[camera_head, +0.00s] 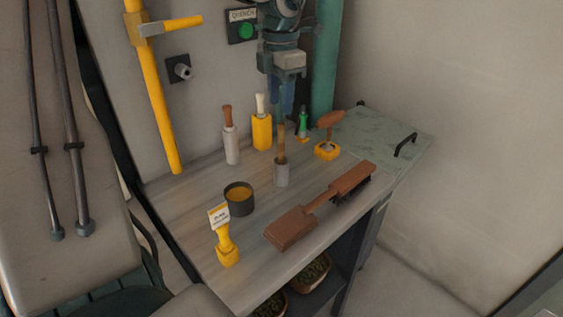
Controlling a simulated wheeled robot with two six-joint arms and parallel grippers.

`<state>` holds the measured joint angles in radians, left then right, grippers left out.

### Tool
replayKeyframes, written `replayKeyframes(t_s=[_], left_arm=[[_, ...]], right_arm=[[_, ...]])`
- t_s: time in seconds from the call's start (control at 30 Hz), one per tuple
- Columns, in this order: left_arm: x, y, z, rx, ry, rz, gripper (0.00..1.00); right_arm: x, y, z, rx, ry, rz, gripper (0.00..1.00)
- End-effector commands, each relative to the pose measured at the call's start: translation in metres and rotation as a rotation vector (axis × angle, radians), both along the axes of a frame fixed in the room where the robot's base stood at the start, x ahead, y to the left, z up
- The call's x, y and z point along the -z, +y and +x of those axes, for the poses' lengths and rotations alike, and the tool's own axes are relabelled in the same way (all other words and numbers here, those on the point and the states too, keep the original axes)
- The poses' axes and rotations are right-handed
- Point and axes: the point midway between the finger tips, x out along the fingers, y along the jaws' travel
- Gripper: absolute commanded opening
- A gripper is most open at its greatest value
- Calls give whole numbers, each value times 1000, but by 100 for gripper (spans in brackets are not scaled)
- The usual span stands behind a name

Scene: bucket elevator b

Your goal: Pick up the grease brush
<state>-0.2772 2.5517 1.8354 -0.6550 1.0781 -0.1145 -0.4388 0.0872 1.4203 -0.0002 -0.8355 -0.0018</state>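A slim brown-handled tool (281,143) stands upright in a small grey cup (282,176) on the bench; it looks like the grease brush, but its lower end is hidden in the cup. My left gripper (282,100) comes down from the top of the view, directly above this tool. Its narrow lower end lines up with the handle's top. I cannot tell whether they touch or how far the fingers are apart. My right gripper is not in view.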

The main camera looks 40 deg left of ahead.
Motion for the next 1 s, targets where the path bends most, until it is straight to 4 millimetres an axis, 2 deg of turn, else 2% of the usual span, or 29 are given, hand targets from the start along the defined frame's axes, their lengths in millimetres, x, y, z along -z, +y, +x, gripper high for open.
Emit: replayKeyframes(t_s=[0.03,0.2,0.37,0.7,1.0], left_arm=[[12,0,-1,1,3,-2,40],[33,0,0,0,4,-3,40],[43,-1,0,1,2,-1,40],[85,-2,-1,0,3,-3,40],[92,-2,0,0,1,-2,40]], right_arm=[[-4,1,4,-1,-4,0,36],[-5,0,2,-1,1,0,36],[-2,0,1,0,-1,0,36],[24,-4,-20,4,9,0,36],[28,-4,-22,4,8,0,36]])
